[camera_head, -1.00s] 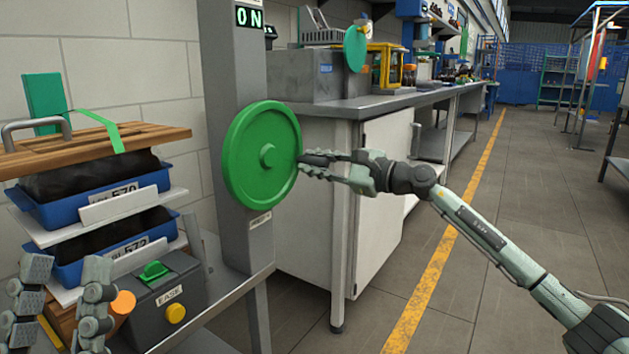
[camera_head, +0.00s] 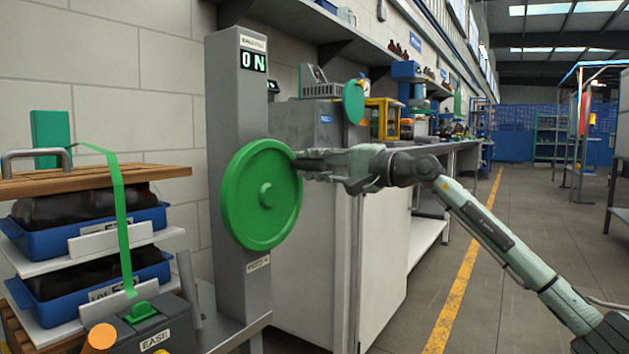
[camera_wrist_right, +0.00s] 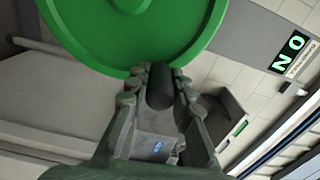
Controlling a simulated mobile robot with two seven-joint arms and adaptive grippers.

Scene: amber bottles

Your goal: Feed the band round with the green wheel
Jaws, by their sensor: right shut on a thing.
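The green wheel (camera_head: 240,205) is mounted on a grey post (camera_head: 237,110) with an "ON" display. My right gripper (camera_head: 303,164) is at the wheel's upper right rim. In the right wrist view it is shut on the wheel's dark handle (camera_wrist_right: 160,88). The green band (camera_head: 122,215) runs from the green block (camera_head: 50,138) over the wooden slatted board (camera_head: 95,183) and down the front of the stack. Its lower end is at the green piece (camera_head: 140,311) on the grey box marked "EASE" (camera_head: 160,330). I cannot tell whether it enters. My left gripper is out of view.
Blue trays (camera_head: 85,235) with dark contents are stacked between boards on the left. An orange knob (camera_head: 101,337) sits by the grey box. The floor (camera_head: 520,250) to the right is open.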

